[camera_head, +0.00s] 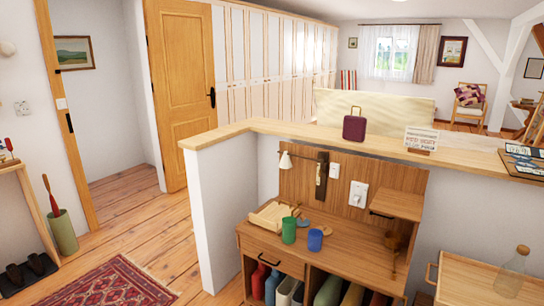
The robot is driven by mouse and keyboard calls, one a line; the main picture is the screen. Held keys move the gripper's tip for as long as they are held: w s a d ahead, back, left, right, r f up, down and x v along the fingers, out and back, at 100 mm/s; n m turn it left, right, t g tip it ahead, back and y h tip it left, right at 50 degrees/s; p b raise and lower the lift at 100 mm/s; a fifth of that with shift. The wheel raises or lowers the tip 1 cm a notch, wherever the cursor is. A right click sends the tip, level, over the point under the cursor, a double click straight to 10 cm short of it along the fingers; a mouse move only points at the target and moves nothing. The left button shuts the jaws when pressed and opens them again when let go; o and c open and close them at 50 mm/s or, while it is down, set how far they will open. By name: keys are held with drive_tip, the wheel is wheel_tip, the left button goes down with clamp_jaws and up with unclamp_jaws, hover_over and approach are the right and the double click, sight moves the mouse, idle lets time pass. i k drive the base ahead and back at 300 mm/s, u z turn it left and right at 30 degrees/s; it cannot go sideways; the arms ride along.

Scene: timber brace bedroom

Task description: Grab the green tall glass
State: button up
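A green glass (289,230) stands upright on the wooden desk (350,262), toward its left side. It is small in the picture and looks like a plain cup. A blue cup (314,239) stands close to its right, a little nearer to me. A light wooden tray or rack (268,215) lies behind and left of the green glass. My gripper is not in view, so its place relative to the glass cannot be seen.
A white half wall with a wooden ledge (270,128) rises behind the desk. A small shelf (397,205) overhangs the desk's right side. A clear bottle (512,272) stands on a wooden cabinet at the right. Open floor (160,238) and a red rug (105,287) lie left.

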sight(289, 223)
drive_tip(key=z, duration=1.2)
drive_tip(key=k, duration=0.1)
drive_tip(key=u, duration=2.7)
drive_tip(key=i, duration=1.4)
